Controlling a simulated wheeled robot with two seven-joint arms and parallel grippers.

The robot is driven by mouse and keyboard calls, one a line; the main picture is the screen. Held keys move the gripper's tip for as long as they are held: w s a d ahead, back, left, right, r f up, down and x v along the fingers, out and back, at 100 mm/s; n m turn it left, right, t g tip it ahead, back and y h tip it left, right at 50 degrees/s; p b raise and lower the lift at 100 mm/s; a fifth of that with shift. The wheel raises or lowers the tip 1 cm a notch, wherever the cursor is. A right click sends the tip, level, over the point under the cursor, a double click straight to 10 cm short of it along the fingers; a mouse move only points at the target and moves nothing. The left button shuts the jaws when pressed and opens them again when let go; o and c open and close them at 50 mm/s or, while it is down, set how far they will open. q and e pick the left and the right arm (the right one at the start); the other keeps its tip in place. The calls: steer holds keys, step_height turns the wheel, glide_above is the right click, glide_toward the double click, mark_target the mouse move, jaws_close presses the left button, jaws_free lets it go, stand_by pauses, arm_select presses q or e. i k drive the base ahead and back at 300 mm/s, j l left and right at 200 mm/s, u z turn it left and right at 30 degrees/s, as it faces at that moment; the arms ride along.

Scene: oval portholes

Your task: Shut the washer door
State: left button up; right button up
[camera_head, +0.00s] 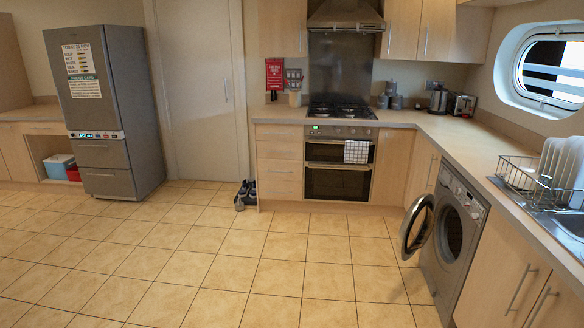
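The grey washer (462,252) is built in under the counter on the right side of the kitchen. Its round door (416,224), with a silver rim and dark glass, is swung open to the left, out over the floor. The dark drum opening (450,233) shows beside it, and whether anything is inside cannot be told. Neither of my grippers is in view.
Tiled floor (255,270) is clear in the middle. The counter (470,143) runs above the washer, with a dish rack (522,174) at right. Shoes (245,194) lie by the cabinets near the oven (338,165). A fridge (108,110) stands at left.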

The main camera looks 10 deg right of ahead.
mark_target(427, 201)
steer(key=i+z, duration=0.25)
steer(key=i, duration=0.95)
steer(key=i+j+u, duration=0.2)
steer(key=i+u, duration=0.25)
steer(key=i, duration=0.15)
steer(key=i+u, duration=0.45)
steer(key=i+l+u, duration=0.25)
steer(key=i+u, duration=0.25)
steer(key=i, duration=0.2)
steer(key=i+z, duration=0.2)
steer(key=z, duration=0.2)
steer(key=i+j+z, duration=0.1)
steer(key=z, duration=0.25)
steer(key=i+j+z, duration=0.2)
steer(key=z, duration=0.2)
steer(key=i+j+z, duration=0.2)
steer(key=z, duration=2.35)
steer(key=i+j+u, duration=0.3)
steer(key=i, duration=0.5)
steer(key=i+u, duration=0.25)
steer(key=i, duration=0.6)
